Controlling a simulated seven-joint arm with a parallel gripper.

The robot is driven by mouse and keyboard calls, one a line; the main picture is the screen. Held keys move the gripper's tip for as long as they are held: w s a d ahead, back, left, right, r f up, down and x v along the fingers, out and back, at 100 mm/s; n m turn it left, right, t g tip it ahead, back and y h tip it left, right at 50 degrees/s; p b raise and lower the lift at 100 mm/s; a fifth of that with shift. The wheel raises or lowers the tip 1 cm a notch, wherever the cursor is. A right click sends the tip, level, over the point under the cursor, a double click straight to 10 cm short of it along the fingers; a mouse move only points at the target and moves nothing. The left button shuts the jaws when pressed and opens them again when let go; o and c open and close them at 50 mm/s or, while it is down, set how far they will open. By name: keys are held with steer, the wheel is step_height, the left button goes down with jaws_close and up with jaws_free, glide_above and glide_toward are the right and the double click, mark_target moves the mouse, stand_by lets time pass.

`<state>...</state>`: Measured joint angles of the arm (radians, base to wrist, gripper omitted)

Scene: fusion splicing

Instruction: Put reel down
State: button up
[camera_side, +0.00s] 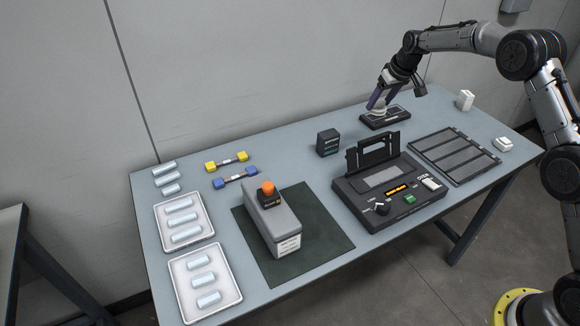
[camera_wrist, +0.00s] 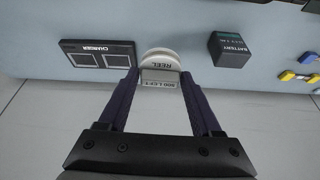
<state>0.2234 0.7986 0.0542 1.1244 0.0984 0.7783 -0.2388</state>
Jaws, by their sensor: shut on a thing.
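The reel (camera_wrist: 160,60) is a white, round-ended piece with a "REEL" label, seen in the wrist view between my fingers. My gripper (camera_wrist: 159,80) is shut on it, one dark purple finger on each side. In the side view my gripper (camera_side: 374,104) is low at the far side of the table (camera_side: 300,160), beside the charger (camera_side: 385,117). The reel cannot be made out in the side view. I cannot tell whether it touches the table.
In the wrist view the charger (camera_wrist: 97,54) is left of the reel and the black battery (camera_wrist: 230,50) is right of it. The splicer (camera_side: 390,188), a compartment tray (camera_side: 455,154) and a grey device (camera_side: 270,220) stand nearer. Bare table lies between charger and battery.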

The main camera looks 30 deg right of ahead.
mark_target(379, 103)
steer(key=r, duration=0.5)
steer(key=shift+a, duration=0.3)
steer(key=s+a+n+y, duration=0.15)
steer(key=s+a, duration=0.45)
steer(key=a, duration=0.8)
steer(key=s+a+n+y, duration=0.1)
steer(key=s+a+n, duration=0.3)
steer(key=a, duration=0.9)
steer(key=shift+m+g+h, duration=0.25)
steer(key=shift+g, duration=0.05)
steer(key=w+a+f, duration=0.1)
steer(key=w+f, duration=0.2)
steer(key=f, duration=0.1)
steer(key=w+a+f, duration=0.1)
steer(key=w+f, duration=0.3)
steer(key=f, duration=0.1)
steer(key=w+a+f, duration=0.2)
steer(key=w+f, duration=0.1)
steer(key=f, duration=0.1)
steer(key=shift+w+f, duration=0.4)
steer(key=shift+w+a+f, duration=0.1)
steer(key=shift+w+f, duration=0.5)
steer(key=shift+f, duration=1.65)
steer(key=shift+f, duration=0.1)
